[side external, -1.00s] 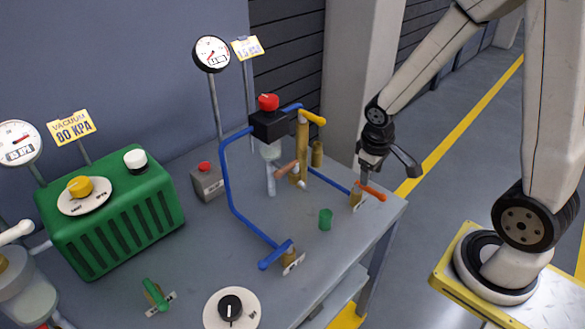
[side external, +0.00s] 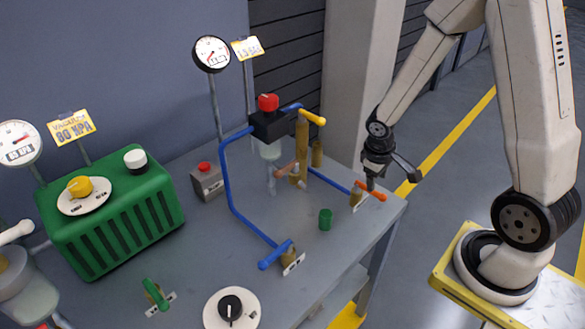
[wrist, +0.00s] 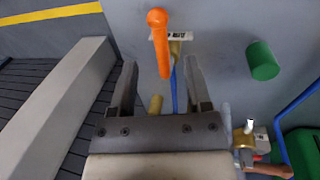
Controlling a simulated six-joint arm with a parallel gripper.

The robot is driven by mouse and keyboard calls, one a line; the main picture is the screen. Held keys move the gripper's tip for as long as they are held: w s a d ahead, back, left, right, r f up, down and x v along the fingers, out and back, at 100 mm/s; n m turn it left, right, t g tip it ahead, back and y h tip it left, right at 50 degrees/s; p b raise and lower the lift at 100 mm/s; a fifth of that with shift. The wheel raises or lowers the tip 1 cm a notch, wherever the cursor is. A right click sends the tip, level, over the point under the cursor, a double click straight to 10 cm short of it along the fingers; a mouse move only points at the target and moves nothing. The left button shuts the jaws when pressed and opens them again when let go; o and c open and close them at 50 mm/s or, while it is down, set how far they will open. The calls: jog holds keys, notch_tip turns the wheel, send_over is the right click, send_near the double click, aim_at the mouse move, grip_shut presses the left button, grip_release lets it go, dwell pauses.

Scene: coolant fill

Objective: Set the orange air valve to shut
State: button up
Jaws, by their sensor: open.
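The orange air valve handle (side external: 371,190) sits on a brass body (side external: 356,196) near the right edge of the grey bench. In the wrist view the orange handle (wrist: 158,42) points along the view, just ahead of the fingertips and centred between them. A small label (wrist: 170,37) lies beside it, too small to read. My gripper (side external: 372,181) is just above the handle in the side view. In the wrist view my gripper (wrist: 160,75) is open, with a finger to each side of the handle's line. I cannot tell whether either finger touches it.
A green cylinder (side external: 326,219) stands on the bench (side external: 345,245) left of the valve. A blue pipe (side external: 331,182) runs into the valve. Yellow posts (side external: 302,140) stand behind. A blue-handled valve (side external: 275,254) is nearer the front.

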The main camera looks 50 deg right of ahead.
aim_at(375, 192)
jog(key=shift+d+f, duration=0.2)
jog(key=shift+f, duration=0.9)
jog(key=shift+d+f, duration=0.2)
jog(key=shift+f, duration=0.9)
grip_shut()
